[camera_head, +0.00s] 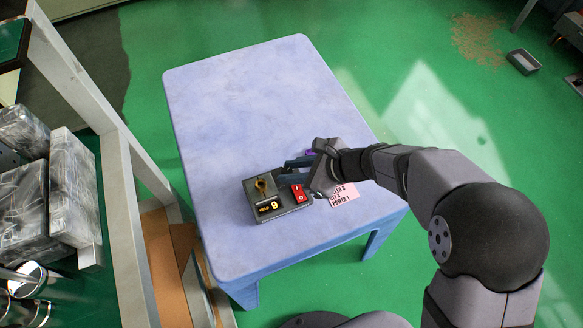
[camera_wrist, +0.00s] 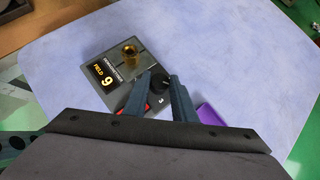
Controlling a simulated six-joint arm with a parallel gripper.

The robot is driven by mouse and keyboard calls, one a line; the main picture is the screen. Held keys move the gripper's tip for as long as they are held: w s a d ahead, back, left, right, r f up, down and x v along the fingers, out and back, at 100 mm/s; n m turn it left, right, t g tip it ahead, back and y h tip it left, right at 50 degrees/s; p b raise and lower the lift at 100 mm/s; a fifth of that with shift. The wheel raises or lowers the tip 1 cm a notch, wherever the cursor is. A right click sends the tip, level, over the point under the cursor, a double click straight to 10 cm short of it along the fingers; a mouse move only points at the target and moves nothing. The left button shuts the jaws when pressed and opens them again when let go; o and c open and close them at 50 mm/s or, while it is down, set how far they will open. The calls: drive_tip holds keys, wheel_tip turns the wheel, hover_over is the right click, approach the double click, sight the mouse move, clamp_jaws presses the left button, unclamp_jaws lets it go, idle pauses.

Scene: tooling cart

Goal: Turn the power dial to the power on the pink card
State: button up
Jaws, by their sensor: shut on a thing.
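A grey control box (camera_wrist: 122,64) sits on the blue table; it also shows in the head view (camera_head: 262,218). It has a brass knob (camera_wrist: 130,53), a display reading FIELD 9 (camera_wrist: 104,80) and a red switch (camera_head: 298,193). The black power dial (camera_wrist: 159,86) is between the fingers of my gripper (camera_wrist: 162,80), which is shut on it. A small "3" shows beside the dial; its pointer is unclear. In the head view my gripper (camera_head: 286,173) hides the dial. The pink card (camera_head: 344,203) lies right of the box, partly covered by my wrist; its last line reads POWER 1.
A purple object (camera_wrist: 211,114) lies on the table beside the right finger, mostly hidden. The far part of the blue table (camera_head: 245,95) is clear. A shelf with wrapped boxes (camera_head: 75,180) stands at the left.

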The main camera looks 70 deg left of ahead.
drive_tip(key=n+p, duration=0.1)
drive_tip(key=n+g+h+p, duration=0.1)
drive_tip(key=shift+w+a+r+n, duration=0.1)
drive_tip(key=shift+w+a+n, duration=0.1)
drive_tip(key=shift+n, duration=0.2)
drive_tip(key=shift+n+g+h+p, duration=0.5)
drive_tip(key=shift+n+h+p, duration=0.1)
drive_tip(key=shift+n+h, duration=0.25)
drive_tip(key=n, duration=0.1)
drive_tip(key=n+h, duration=0.1)
drive_tip(key=n+h+b, duration=0.1)
drive_tip(key=shift+w+a+f+n+g+h, duration=0.1)
drive_tip(key=shift+a+f+n+g+h, duration=0.1)
drive_tip(key=shift+f+n+g+h, duration=0.15)
drive_tip(key=shift+a+r+n+h+b, duration=0.1)
drive_tip(key=shift+n+h+b, duration=0.3)
drive_tip(key=shift+n+b, duration=0.15)
drive_tip(key=shift+r+n+h+b, duration=0.15)
drive_tip(key=shift+n+h+b, duration=0.25)
drive_tip(key=shift+n, duration=0.05)
